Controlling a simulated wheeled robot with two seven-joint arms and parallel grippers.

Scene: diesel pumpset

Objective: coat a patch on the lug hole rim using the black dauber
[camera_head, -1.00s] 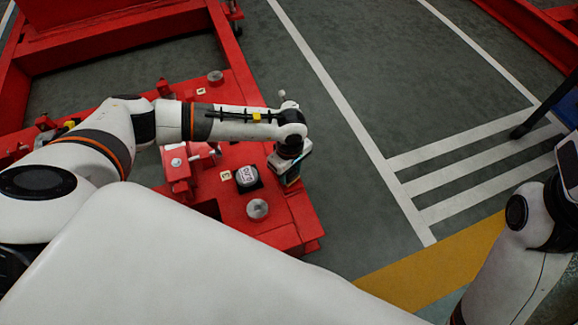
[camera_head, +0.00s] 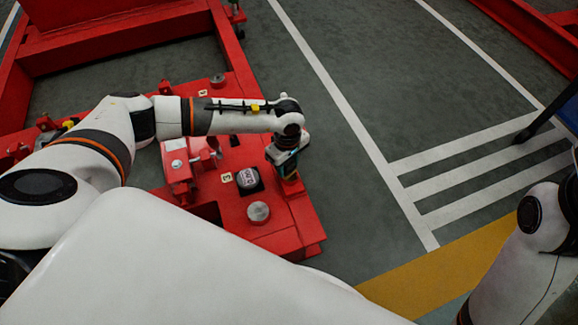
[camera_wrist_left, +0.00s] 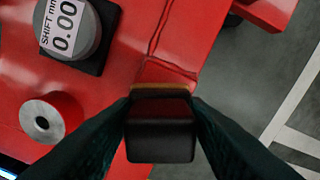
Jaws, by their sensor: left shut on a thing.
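My left gripper (camera_head: 290,172) is over the right edge of the red base (camera_head: 230,215) in the head view. In the left wrist view, the dark fingers of my left gripper (camera_wrist_left: 160,125) are shut on the black dauber (camera_wrist_left: 160,140), a block with a brownish band along its far edge. A raised red piece of the base (camera_wrist_left: 165,72) lies just beyond that band; I cannot tell whether they touch. I cannot make out the lug hole rim; the dauber and fingers hide part of the base. My right gripper is outside the head view.
A round gauge marked "SHIFT mm 0.00" (camera_wrist_left: 67,28) sits on the base, also in the head view (camera_head: 247,178). A metal-topped red cylinder (camera_wrist_left: 50,117) stands near it. Grey floor (camera_head: 340,215) with white lines is open to the right.

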